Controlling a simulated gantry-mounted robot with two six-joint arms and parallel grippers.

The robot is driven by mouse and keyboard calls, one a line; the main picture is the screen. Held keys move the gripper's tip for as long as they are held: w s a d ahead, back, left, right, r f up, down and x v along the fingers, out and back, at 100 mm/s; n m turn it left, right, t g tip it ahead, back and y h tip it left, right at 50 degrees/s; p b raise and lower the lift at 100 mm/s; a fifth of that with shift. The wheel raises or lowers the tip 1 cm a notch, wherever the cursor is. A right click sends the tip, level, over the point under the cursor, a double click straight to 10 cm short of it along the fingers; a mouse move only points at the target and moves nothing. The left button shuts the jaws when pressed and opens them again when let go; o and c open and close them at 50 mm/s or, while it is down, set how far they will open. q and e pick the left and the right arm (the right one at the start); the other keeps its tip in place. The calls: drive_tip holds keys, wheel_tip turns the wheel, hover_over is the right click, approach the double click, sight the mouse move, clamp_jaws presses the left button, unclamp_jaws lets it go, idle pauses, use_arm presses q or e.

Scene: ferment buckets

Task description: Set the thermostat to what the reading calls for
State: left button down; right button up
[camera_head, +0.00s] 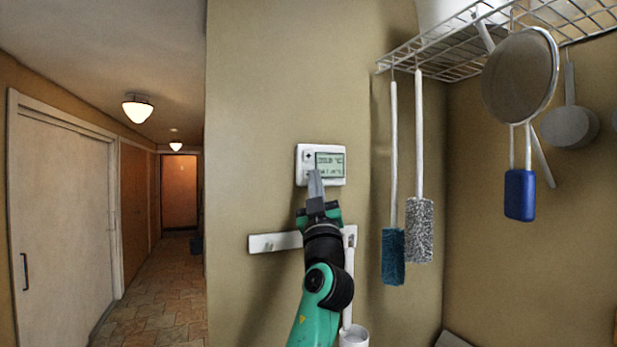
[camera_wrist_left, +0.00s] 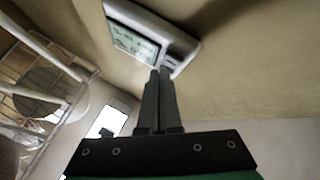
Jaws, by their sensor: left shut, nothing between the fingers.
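The thermostat (camera_head: 321,165) is a white box on the tan wall, with a grey-green screen (camera_head: 330,164) and a plus button (camera_head: 308,156) to the screen's left. My left gripper (camera_head: 315,174) is shut and empty. Its fingertips are at the thermostat's lower left, below the plus button, and cover that part of its face. In the left wrist view the closed fingers (camera_wrist_left: 160,72) reach the edge of the thermostat (camera_wrist_left: 180,42) beside the screen (camera_wrist_left: 132,40). I cannot tell whether they touch it. The screen's digits are too small to read surely. My right gripper is not in view.
A white hook rail (camera_head: 270,242) is on the wall below the thermostat. Brushes (camera_head: 392,255) and (camera_head: 419,230) a grey one hang to the right from a wire rack (camera_head: 440,55), near a round strainer (camera_head: 519,77) and a blue sponge (camera_head: 519,195). A hallway opens at left.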

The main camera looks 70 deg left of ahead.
use_arm(q)
drive_tip(key=shift+d, duration=0.3)
drive_tip(key=d+b, duration=0.1)
drive_tip(key=d, duration=0.3)
drive_tip(key=shift+d, duration=0.4)
idle(0.6)
drive_tip(key=w+d+f+m+t+h+p, duration=0.2)
drive_tip(key=d+t+h, duration=0.3)
drive_tip(key=d, duration=0.4)
drive_tip(key=w+d+f+m+t+h+p, duration=0.2)
drive_tip(key=d+t+h+p, duration=0.15)
drive_tip(key=d+t, duration=0.45)
drive_tip(key=s+d+r+m+t+h, duration=0.1)
drive_tip(key=s+d+m+t+h, duration=0.5)
drive_tip(key=d+m+h, duration=0.9)
drive_tip(key=s+h, duration=0.3)
drive_tip(key=shift+s+d+h, duration=0.2)
drive_tip(key=shift+s+h, duration=0.15)
drive_tip(key=shift+s, duration=0.05)
